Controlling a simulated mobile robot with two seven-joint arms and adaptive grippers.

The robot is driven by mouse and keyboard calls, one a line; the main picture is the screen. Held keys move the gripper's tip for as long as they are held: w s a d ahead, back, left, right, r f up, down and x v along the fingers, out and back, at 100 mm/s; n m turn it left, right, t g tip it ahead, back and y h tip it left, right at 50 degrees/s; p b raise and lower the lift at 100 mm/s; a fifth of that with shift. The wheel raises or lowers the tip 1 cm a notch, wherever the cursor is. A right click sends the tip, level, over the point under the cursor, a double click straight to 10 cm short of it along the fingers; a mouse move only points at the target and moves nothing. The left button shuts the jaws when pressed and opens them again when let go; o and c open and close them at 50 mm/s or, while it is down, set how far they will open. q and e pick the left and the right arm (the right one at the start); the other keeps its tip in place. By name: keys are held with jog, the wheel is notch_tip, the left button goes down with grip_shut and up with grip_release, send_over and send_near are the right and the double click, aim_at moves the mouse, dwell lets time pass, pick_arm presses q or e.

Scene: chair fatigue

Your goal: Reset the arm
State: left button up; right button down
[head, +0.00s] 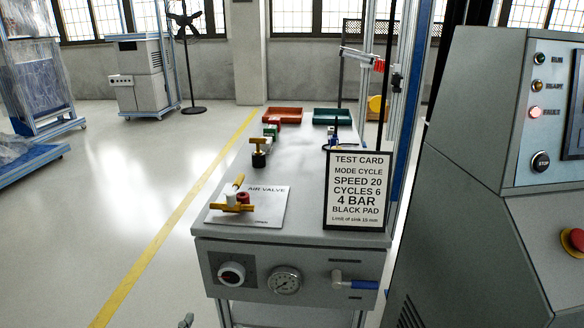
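Neither of my grippers can be made out in the head view. A small grey piece (187,321) shows at the bottom edge, left of the bench, and I cannot tell what it is. The grey bench (300,229) stands in the middle. A black-framed test card (357,192) stands upright at the right. The bench front carries a round knob (231,273), a dial gauge (284,280) and a blue-handled lever (362,284).
A brass-topped valve (258,151), a red tray (282,116) and a green tray (333,117) are farther back. A large control cabinet (470,190) with a lit FAULT lamp (535,112) and red stop button (575,241) blocks the right. The floor left of the bench is clear.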

aim_at(230, 279)
pick_arm(q)
jog(key=w, duration=1.1)
jog(key=shift+d, duration=0.2)
jog(key=shift+w, duration=0.15)
pick_arm(e)
jog(key=shift+w+a+r, duration=0.1)
jog(key=shift+w+r, duration=0.25)
jog(key=shift+r, duration=0.05)
